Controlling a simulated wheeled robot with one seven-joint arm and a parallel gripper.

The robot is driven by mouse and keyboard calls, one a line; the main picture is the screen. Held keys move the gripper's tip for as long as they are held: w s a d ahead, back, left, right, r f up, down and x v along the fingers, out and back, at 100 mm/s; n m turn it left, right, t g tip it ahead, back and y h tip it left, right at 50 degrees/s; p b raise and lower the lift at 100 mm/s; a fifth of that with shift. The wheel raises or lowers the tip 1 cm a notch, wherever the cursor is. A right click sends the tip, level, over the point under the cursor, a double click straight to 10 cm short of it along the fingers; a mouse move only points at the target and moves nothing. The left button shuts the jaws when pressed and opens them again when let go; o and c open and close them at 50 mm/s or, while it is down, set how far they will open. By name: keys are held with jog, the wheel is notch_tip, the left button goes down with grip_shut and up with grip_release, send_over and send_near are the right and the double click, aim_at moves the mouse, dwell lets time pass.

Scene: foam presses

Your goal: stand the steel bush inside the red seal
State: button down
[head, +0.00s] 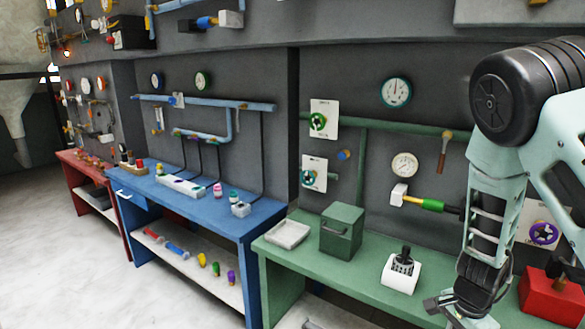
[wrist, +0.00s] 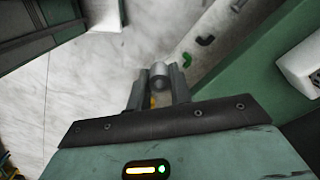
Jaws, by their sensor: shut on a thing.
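My gripper (wrist: 160,76) is shut on a small grey metal cylinder, the steel bush (wrist: 158,73), held between the two fingertips in the wrist view. The bush is too small there to make out clearly. I cannot pick out the red seal in either view.
The green bench (head: 290,258) carries a white tray (head: 288,234), a green box (head: 341,231), a white block (head: 402,274) and a red box (head: 552,296). A blue bench (head: 225,219) with small coloured parts stands left. Pale floor (wrist: 90,75) shows beneath my gripper.

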jog(key=shift+a+f+n+b, duration=0.1)
jog(key=shift+f+n+b, duration=0.3)
jog(key=shift+f+n, duration=0.55)
notch_tip(320, 180, down, 6)
jog(key=a+n+b, duration=0.2)
jog(key=n+b, duration=0.2)
jog(key=n, duration=0.9)
jog(key=shift+w+a, duration=0.2)
